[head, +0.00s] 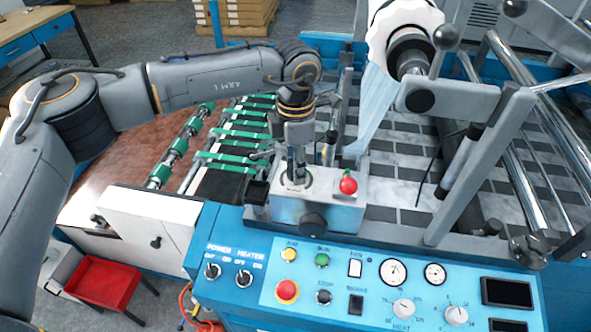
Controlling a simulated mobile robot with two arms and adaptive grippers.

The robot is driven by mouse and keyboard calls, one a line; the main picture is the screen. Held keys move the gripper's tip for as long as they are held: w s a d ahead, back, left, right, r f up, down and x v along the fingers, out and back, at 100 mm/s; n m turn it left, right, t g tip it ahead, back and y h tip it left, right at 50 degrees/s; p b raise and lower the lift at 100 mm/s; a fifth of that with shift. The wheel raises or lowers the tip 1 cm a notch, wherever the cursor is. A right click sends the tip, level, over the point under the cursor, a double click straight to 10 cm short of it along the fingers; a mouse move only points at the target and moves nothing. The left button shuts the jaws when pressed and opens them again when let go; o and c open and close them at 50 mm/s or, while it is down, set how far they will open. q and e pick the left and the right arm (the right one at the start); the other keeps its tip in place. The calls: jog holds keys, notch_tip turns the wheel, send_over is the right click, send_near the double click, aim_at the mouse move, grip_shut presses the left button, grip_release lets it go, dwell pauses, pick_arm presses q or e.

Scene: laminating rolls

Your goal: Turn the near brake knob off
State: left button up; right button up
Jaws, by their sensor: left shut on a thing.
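My left gripper (296,178) points straight down onto the top of a small grey metal box (290,212) in the middle of the machine. It is shut on a small knob there, which its fingers mostly hide, so I cannot tell which way the knob is set. A dark round plate shows around the fingertips. A red mushroom button (348,185) sits on the same box, just right of the gripper. A black round knob (313,223) is on the box's front face. My right gripper is not in view.
A blue control panel (375,292) with switches, buttons and dials lies in front. A film roll (404,25) on a bracket with a black knob (420,101) stands behind right. Green belts (240,134) run at left. A red tray (103,286) is at lower left.

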pick_arm(q)
jog(key=n+b, duration=0.8)
jog(key=b, duration=0.1)
jog(key=shift+f, duration=0.2)
jog(key=n+b, duration=0.3)
jog(key=n, duration=0.1)
jog(key=shift+r+n+b, duration=0.1)
jog(key=shift+n+b, duration=0.2)
jog(key=shift+n, duration=0.1)
jog(key=n+b, duration=0.2)
jog(key=n, duration=0.1)
jog(key=shift+d+n, duration=0.1)
jog(key=shift+n, duration=0.2)
jog(key=n+b, duration=0.2)
jog(key=n, duration=0.2)
jog(key=shift+b, duration=0.3)
jog(key=n+b, duration=0.2)
jog(key=n, duration=0.3)
jog(key=shift+r, duration=0.1)
jog(key=shift+r+n+b, duration=0.1)
jog(key=shift+n+b, duration=0.65)
jog(key=shift+n, duration=0.85)
jog(key=o, duration=1.2)
